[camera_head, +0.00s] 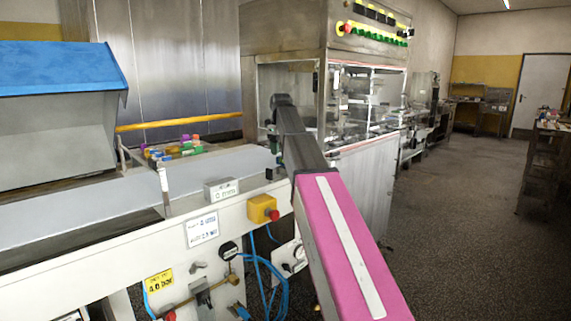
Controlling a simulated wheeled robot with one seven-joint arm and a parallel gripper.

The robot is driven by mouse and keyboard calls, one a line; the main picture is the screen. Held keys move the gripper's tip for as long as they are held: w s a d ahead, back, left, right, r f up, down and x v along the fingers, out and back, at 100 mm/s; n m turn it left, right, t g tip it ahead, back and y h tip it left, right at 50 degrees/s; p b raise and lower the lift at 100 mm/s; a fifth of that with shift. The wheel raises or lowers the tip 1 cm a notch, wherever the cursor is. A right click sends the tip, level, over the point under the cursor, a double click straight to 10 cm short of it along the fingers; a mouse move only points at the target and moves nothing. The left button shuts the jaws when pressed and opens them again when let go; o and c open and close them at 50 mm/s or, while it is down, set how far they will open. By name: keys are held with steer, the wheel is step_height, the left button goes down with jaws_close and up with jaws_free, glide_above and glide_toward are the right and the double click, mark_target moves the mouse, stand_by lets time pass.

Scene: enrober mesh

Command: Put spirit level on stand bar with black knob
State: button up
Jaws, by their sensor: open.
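My arm reaches from the lower right, pink and then dark, to a rounded dark joint over the conveyor. My gripper (273,145) seems to be the small dark end hanging beside the dark link; it is tiny and partly hidden, and I see nothing held in it. Several small coloured items (175,149) in purple, orange, green and yellow lie at the conveyor's far side, left of my gripper; I cannot tell whether the spirit level is among them. A pale upright post (162,183) stands at the conveyor's near edge. I cannot make out a stand bar with a black knob.
The long pale conveyor (95,208) runs across the left, with a blue-topped grey hood (60,125) over it. A yellow box with a red button (263,208) sits on its front. A glazed steel machine (335,90) stands behind my arm. The floor (470,210) at right is clear.

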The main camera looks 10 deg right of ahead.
step_height(320, 180, down, 3)
steer(key=shift+a+f, duration=0.1)
steer(key=shift+f, duration=0.05)
jaws_close()
